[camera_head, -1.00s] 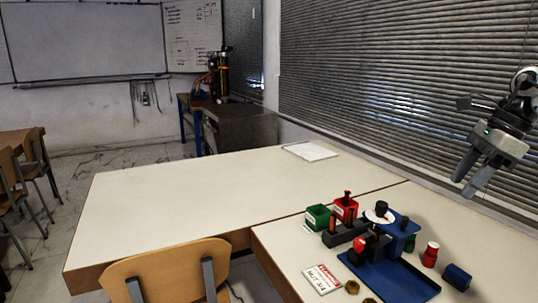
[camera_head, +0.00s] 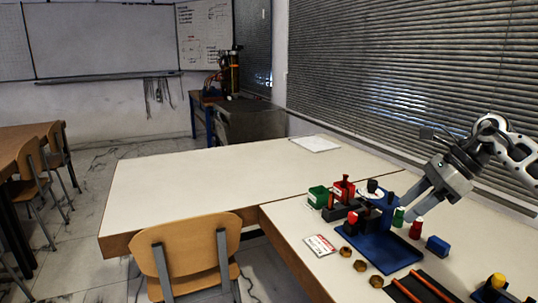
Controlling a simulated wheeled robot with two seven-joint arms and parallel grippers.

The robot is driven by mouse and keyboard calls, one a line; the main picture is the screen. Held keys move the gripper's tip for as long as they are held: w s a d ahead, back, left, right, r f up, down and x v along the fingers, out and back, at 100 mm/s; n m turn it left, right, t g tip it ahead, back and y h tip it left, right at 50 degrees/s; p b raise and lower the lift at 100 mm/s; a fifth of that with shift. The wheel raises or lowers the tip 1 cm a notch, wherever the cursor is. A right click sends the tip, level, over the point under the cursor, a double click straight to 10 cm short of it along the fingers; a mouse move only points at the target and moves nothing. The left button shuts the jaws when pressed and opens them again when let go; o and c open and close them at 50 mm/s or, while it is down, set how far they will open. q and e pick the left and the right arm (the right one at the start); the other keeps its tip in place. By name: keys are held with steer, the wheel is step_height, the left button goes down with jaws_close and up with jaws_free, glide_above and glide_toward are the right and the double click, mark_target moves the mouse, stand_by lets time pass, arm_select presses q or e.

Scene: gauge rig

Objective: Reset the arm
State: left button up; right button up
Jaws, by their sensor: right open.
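My right gripper (camera_head: 412,208) comes in from the right. Its two fingers point down and left, open, with nothing seen between them. It shows over the right side of the gauge rig, close to a green bottle (camera_head: 398,217) and a red bottle (camera_head: 416,229); I cannot tell whether it touches anything. The rig has a blue tray base (camera_head: 388,254), a dark block with a red knob (camera_head: 352,217) and a white disc (camera_head: 374,197) with a black top. Part of the rig behind the fingers is hidden. My left gripper is not in view.
A label card (camera_head: 319,245) and brass nuts (camera_head: 360,265) lie in front. A blue block (camera_head: 437,246) and a dark tray with orange rods (camera_head: 424,287) are nearby. The left table (camera_head: 200,190) is largely clear.

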steer(key=s+a+f+m+t+y, duration=0.2)
steer(key=a+f+m+y, duration=0.15)
steer(key=a, duration=0.45)
steer(key=s+a+f+m+t+y, duration=0.1)
steer(key=s+a+f+m+y, duration=0.2)
steer(key=a, duration=0.5)
steer(key=s+a+f+m+t+y, duration=0.1)
steer(key=a+f+m+t+y, duration=0.15)
steer(key=a+m+y, duration=0.4)
steer(key=s+d+f+m+t+h, duration=0.1)
steer(key=s+d+f+m+h, duration=0.2)
steer(key=s+f+m+h, duration=0.5)
steer(key=s+d+f+m+t+h, duration=0.2)
steer(key=s+f+m+h, duration=0.7)
steer(key=m, duration=1.7)
steer(key=s+d+f, duration=0.1)
steer(key=s+f, duration=0.3)
steer(key=f, duration=0.1)
steer(key=shift+d, duration=0.2)
